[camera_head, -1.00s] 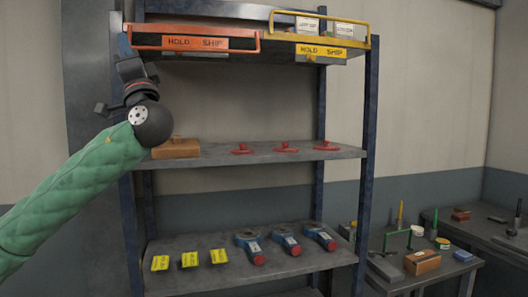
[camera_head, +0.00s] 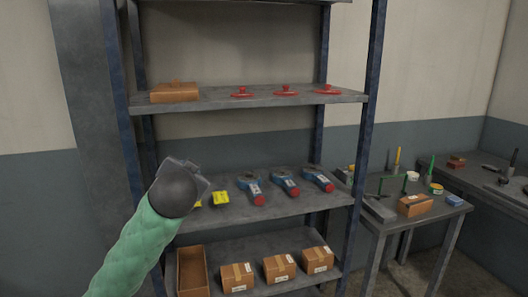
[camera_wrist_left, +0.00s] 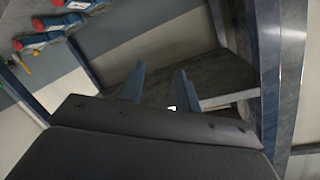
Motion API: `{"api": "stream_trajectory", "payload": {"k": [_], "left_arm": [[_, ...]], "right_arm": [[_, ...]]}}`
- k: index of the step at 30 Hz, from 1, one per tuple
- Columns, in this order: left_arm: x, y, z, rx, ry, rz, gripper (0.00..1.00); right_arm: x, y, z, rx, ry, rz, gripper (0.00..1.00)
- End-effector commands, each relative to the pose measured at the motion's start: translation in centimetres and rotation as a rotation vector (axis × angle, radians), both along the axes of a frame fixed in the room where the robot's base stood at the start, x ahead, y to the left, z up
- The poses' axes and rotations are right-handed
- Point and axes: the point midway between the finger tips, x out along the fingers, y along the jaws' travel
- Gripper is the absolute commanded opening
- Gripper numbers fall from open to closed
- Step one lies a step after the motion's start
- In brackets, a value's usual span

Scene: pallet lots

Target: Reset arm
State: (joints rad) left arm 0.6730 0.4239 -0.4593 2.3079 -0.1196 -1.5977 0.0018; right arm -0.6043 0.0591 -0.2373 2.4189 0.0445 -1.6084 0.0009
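My left arm comes in from the left of the head view in a green sleeve, and its dark rounded wrist is in front of the shelf rack (camera_head: 240,98). My right gripper is in neither view.
A workbench (camera_head: 374,208) stands right.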

Motion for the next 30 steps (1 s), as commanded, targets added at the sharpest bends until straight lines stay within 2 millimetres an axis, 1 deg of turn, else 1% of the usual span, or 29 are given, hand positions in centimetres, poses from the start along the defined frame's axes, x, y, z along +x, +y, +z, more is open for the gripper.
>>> {"api": "stream_trajectory", "payload": {"k": [1, 5, 9, 14, 15, 20, 24, 26, 30], "left_arm": [[-0.6, -0.5, -2.1, -0.026, 0.042, -0.019, 0.32], [-2.1, -1.4, -6.6, -0.084, 0.132, -0.057, 0.32], [-4.1, -2.3, -11.2, -0.147, 0.221, -0.090, 0.32], [-6.5, -3.0, -16.1, -0.216, 0.315, -0.113, 0.32], [-7.2, -3.1, -17.3, -0.232, 0.338, -0.114, 0.32], [-10.1, -3.4, -22.0, -0.294, 0.428, -0.112, 0.32], [-12.8, -3.4, -26.0, -0.342, 0.504, -0.096, 0.32], [-14.0, -3.5, -27.7, -0.362, 0.537, -0.085, 0.32], [-17.1, -3.5, -31.7, -0.404, 0.618, -0.060, 0.32]], "right_arm": [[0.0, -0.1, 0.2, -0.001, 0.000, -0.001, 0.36], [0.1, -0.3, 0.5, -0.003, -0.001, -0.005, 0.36], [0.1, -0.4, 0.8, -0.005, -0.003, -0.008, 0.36], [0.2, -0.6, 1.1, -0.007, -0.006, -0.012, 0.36], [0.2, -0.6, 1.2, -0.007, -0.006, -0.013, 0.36], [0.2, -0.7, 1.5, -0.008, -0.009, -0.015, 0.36], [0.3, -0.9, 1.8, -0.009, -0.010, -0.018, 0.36], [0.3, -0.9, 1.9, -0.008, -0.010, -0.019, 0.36], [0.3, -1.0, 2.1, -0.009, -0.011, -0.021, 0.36]]}}
